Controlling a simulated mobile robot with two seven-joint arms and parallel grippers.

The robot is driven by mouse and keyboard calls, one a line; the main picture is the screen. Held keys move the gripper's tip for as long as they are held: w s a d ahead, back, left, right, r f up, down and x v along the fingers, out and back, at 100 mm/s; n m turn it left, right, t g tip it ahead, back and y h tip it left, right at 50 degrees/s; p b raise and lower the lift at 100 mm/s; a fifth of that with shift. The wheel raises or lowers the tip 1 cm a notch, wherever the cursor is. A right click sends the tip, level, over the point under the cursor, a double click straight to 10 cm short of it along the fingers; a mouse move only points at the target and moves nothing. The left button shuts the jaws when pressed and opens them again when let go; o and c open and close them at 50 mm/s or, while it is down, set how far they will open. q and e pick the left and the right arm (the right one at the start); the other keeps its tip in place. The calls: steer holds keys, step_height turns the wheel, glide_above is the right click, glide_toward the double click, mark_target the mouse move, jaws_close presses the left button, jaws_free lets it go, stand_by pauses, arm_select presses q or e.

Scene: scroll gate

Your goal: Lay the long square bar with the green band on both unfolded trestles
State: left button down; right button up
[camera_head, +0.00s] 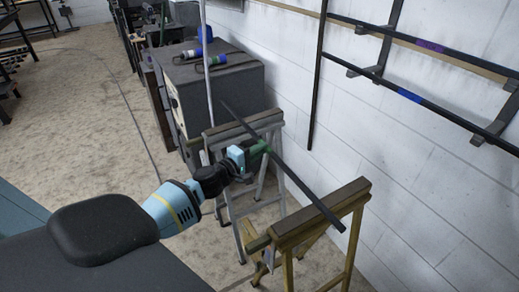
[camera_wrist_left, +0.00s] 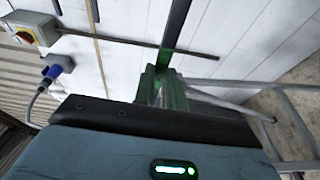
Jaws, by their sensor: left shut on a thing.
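The long dark square bar (camera_head: 305,192) runs slantwise across both trestles in the head view, its near end past the near trestle. Its green band (camera_head: 259,147) is at my left gripper (camera_head: 254,152), which is shut on the bar there. In the left wrist view the bar (camera_wrist_left: 177,28) rises from between the fingers (camera_wrist_left: 163,85). The far trestle (camera_head: 240,127) has grey legs and a wooden top. The near trestle (camera_head: 320,212) has yellowish legs and a wooden top. Both stand unfolded. I cannot tell whether the bar touches either top. My right gripper is out of view.
A wall rack (camera_head: 376,68) at the right holds bars with purple (camera_head: 429,46) and blue (camera_head: 409,96) bands. A dark upright (camera_head: 318,80) stands by the wall. A grey cabinet (camera_head: 225,85) is behind the far trestle. Open floor (camera_head: 90,120) lies left.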

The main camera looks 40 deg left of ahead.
arm_select(q)
step_height(320, 180, down, 4)
steer(key=b, duration=0.2)
steer(key=shift+r+b, duration=0.15)
steer(key=shift+b, duration=0.25)
steer(key=shift+f+b, duration=0.3)
stand_by(0.6)
steer(key=c, duration=1.4)
jaws_free()
steer(key=shift+o, duration=0.2)
steer(key=s+a, duration=0.1)
steer(key=s, duration=0.6)
steer(key=shift+s, duration=0.4)
